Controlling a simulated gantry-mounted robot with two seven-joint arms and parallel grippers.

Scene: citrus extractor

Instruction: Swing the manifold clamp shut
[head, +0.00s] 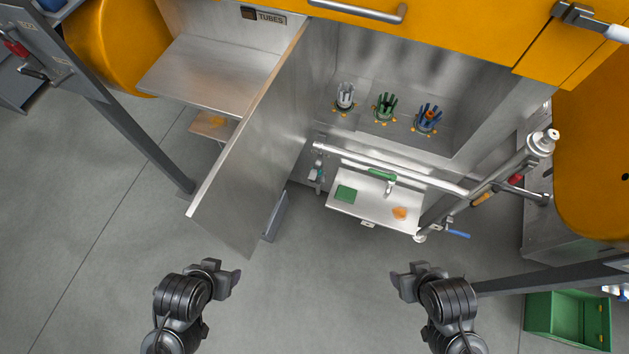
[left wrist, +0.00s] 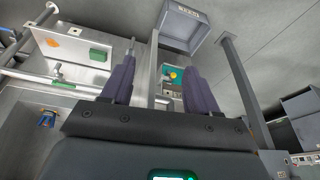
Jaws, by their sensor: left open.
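A long bright manifold pipe (head: 390,168) runs across the front of the open bay and meets a thicker slanted pipe (head: 480,190) at the right.
An open metal door (head: 240,150) juts out left of the bay. Grey, green (head: 384,106) and blue strainer tubes stand inside. A tray (head: 375,210) below the pipe holds a green block and an orange piece. A green bin (head: 540,320) is at lower right. Floor between my grippers is clear.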

